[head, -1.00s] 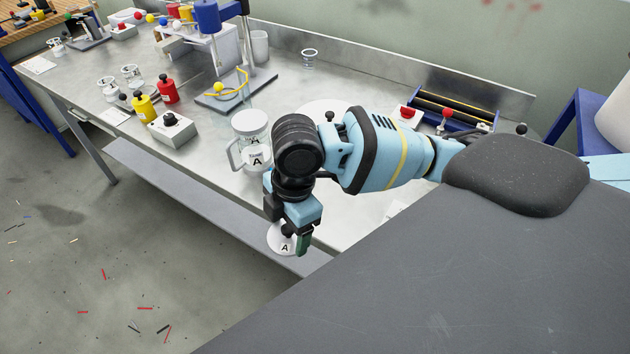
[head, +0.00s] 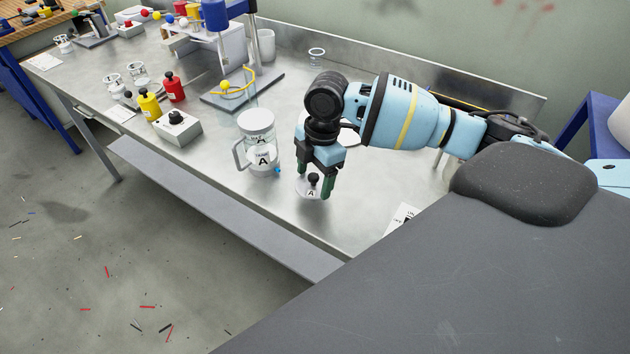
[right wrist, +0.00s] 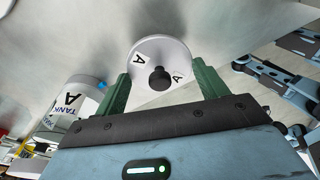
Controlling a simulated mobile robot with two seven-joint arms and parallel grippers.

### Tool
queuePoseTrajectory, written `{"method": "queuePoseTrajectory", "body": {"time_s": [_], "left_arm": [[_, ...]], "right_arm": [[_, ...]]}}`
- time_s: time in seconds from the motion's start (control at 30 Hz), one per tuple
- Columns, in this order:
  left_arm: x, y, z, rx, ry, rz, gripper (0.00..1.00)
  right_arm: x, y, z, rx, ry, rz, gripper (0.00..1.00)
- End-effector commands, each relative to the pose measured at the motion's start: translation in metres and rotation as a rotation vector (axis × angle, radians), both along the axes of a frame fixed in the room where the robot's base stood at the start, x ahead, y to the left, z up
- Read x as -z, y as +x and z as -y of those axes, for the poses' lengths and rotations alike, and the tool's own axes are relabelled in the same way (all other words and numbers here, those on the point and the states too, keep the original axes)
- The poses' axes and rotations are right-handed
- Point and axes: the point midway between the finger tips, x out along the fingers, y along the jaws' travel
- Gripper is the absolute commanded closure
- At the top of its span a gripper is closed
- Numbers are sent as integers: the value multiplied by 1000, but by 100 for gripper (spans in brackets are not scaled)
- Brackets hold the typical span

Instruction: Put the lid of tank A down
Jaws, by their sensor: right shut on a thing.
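The lid of tank A (head: 303,190) is a white disc with a black knob and "A" marks. My right gripper (head: 326,188) is shut on it, with a green finger on either side; the lid and knob also show between the fingers in the right wrist view (right wrist: 150,52). The lid is over the bench top, right of the tank; I cannot tell whether it touches the metal. Tank A (head: 257,146) is a clear jug with a handle, labelled "A", upright on the bench; it also shows in the right wrist view (right wrist: 72,106). My left gripper is not in view.
A white card (head: 401,217) lies on the bench to the right. A white box with a black knob (head: 178,128) and red (head: 174,88) and yellow (head: 149,105) bottles stand to the left. A stand with a yellow hose (head: 237,88) is behind the tank. Bare metal lies in front.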

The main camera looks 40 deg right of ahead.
Motion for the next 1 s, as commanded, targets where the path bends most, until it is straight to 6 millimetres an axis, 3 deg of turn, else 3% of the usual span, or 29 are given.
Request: {"method": "queuePoseTrajectory", "body": {"time_s": [0.33, 0.6, 0.97, 1.0], "left_arm": [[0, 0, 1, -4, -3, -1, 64], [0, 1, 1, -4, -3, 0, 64], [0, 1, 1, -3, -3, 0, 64], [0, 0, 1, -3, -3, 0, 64]], "right_arm": [[1, 9, 10, 2, -1, 1, 50], [35, 8, 9, 0, -2, 1, 50], [38, 8, 9, -1, 0, 1, 50], [39, 8, 9, -1, 0, 1, 27]]}}
